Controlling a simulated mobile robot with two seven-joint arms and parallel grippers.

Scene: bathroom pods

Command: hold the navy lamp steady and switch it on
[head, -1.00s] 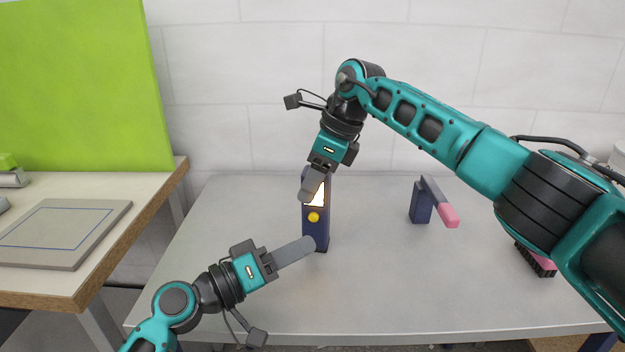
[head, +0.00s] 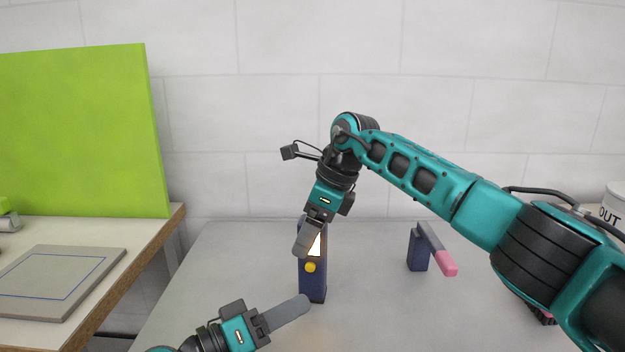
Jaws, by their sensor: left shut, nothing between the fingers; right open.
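The navy lamp (head: 314,284) stands upright on the grey table in the head view. It has a bright, pale panel (head: 316,245) and a yellow round button (head: 310,267) below it. My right gripper (head: 304,242) is open at the lamp's upper part, and its fingers cover the top left of the panel. I cannot tell whether they touch the lamp. My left gripper (head: 301,303) is shut and empty, its fingertips near the lamp's lower left side, below the button. A small gap or light contact there cannot be told apart.
A navy block with a grey bar and pink end (head: 448,265) stands to the right on the grey table (head: 380,310). A dark and pink object is partly hidden by my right arm. A side table with a grey board (head: 60,280) and green panel (head: 80,135) is at left.

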